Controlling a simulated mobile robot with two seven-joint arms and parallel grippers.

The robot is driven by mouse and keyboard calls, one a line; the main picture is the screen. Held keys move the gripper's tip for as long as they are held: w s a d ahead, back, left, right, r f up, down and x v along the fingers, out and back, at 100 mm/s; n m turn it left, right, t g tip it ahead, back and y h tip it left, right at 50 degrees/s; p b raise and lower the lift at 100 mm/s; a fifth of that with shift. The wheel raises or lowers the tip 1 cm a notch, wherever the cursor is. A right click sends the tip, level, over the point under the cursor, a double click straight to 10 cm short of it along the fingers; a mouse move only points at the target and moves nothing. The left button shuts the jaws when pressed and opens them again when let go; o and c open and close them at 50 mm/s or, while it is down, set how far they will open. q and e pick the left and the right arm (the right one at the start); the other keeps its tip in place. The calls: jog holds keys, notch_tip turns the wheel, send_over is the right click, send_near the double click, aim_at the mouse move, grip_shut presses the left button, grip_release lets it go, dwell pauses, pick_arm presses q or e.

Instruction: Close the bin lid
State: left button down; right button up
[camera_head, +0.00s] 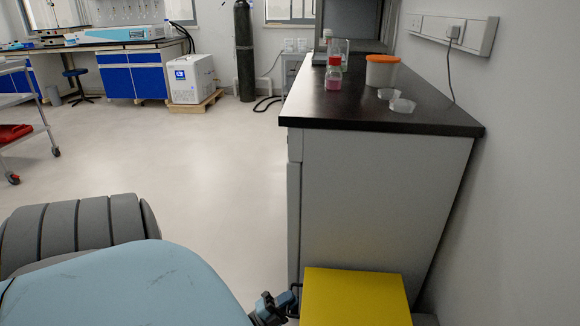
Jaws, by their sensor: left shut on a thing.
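The yellow bin lid (355,298) shows at the bottom of the head view, in front of the end of the cabinet. Its flat top faces up; the bin's body below is cut off by the frame. My left gripper (283,303) is at the left edge of the lid, beside a small dark handle-like part. It is shut on the edge of the lid there, but the exact contact is small and hard to see. My right gripper is not in view.
A grey cabinet (375,210) with a black top stands behind the bin, close to the right wall. Open floor (190,155) lies to the left. A cart with a red tray (14,133) stands far left.

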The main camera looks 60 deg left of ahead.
pick_arm(q)
jog(key=shift+f, duration=0.2)
jog(key=c, duration=1.2)
grip_release()
jog(key=shift+w+f, duration=0.1)
jog(key=shift+f, duration=0.1)
jog(key=shift+r, duration=0.1)
jog(key=v, duration=1.3)
jog(key=shift+s, duration=0.35)
jog(key=shift+a, duration=0.1)
